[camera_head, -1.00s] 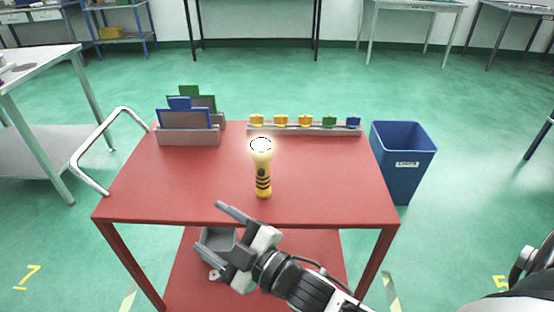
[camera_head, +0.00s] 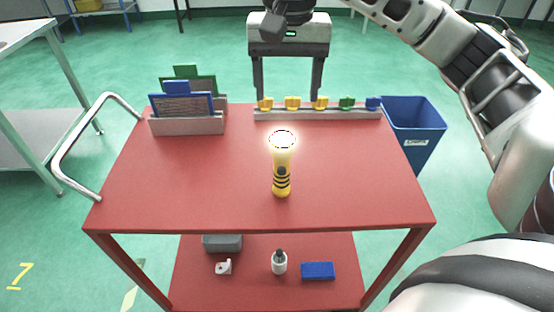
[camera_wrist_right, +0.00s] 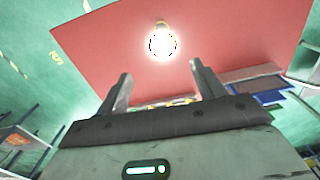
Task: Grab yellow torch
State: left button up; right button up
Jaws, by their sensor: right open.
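The yellow torch (camera_head: 282,175) stands upright on the red table top (camera_head: 180,190), its glowing lens end up and black bands low on its body. In the right wrist view the torch's bright lens (camera_wrist_right: 162,43) shows beyond the fingertips, apart from them. My right gripper (camera_head: 289,95) hangs behind the torch at the far edge of the table, fingers pointing down, open and empty. In the right wrist view its two fingers (camera_wrist_right: 160,78) are spread apart. My left gripper is not in view.
A rail with yellow, green and blue clips (camera_head: 320,113) lies along the back edge, close to my right fingers. A holder with blue and green boards (camera_head: 188,124) stands at the back left. A blue bin (camera_head: 418,140) is right of the table. Small items lie on the lower shelf (camera_head: 250,290).

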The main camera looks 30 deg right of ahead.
aim_at(286, 138)
notch_tip(286, 138, down, 10)
jog(key=shift+s+r, duration=0.1)
jog(key=shift+r, duration=0.15)
jog(key=shift+a+f+p, duration=0.2)
jog(key=shift+f+p, duration=0.05)
jog(key=shift+f, duration=1.25)
jog(key=shift+a+f+p, duration=0.2)
jog(key=shift+f+p, duration=0.05)
jog(key=shift+f, duration=1.2)
jog(key=c, duration=1.2)
